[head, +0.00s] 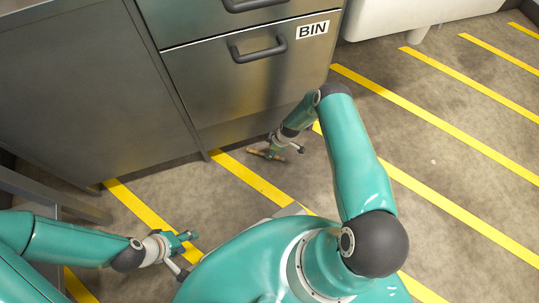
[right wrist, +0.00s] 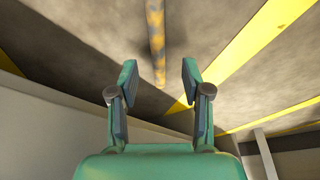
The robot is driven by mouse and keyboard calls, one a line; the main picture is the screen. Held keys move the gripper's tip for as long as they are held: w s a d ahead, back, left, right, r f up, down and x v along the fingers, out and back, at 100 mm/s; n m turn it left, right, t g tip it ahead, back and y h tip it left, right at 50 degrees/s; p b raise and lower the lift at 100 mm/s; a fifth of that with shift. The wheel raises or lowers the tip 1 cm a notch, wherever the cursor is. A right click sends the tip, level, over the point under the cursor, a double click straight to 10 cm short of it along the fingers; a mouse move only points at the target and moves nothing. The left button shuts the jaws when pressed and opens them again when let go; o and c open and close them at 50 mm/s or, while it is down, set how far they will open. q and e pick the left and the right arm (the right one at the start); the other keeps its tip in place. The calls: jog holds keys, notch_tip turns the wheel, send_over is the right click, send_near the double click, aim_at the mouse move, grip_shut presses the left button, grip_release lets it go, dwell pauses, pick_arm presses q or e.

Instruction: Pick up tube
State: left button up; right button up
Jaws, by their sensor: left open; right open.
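A thin brownish-orange tube (head: 257,152) lies on the floor in front of the cabinet in the head view. In the right wrist view the tube (right wrist: 156,40), with a greyish patch, runs from the top edge down to between the fingertips. My right gripper (right wrist: 158,80) is open, a finger on either side of the tube's near end, with no visible contact. In the head view the right gripper (head: 273,149) partly hides the tube. My left gripper (head: 190,241) is open and empty above the floor at the lower left, well away from the tube.
A grey metal cabinet (head: 90,95) stands behind the tube, with a drawer labelled BIN (head: 265,75) shut above it. A white unit (head: 400,12) is at the top right. Yellow stripes (head: 440,120) mark the floor, which is clear to the right.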

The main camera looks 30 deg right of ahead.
jog(key=b+x, duration=0.2)
jog(key=x, duration=0.3)
jog(key=shift+w+f+b, duration=0.1)
jog(key=shift+b, duration=0.2)
jog(key=shift+c, duration=0.3)
grip_shut()
